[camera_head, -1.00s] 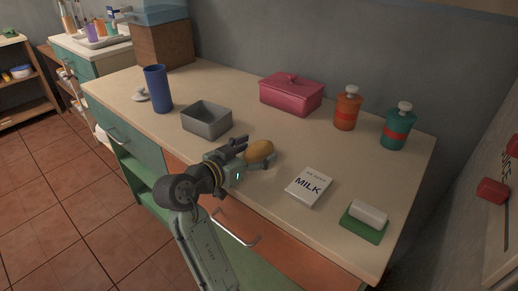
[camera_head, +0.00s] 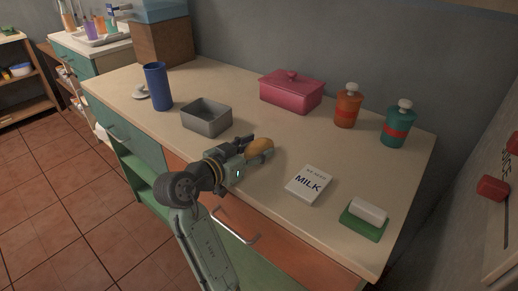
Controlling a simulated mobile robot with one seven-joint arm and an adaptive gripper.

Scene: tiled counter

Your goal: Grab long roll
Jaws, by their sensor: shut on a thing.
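The gripper hides the roll's near side. I cannot tell whether the roll still touches the counter.
A grey open tin (camera_head: 207,117) stands just behind and left of my gripper. A milk carton (camera_head: 309,184) lies to the right, then soap on a green dish (camera_head: 363,221). A pink lidded box (camera_head: 291,91), orange bottle (camera_head: 347,107), teal bottle (camera_head: 397,126) and blue cup (camera_head: 158,87) stand farther back.

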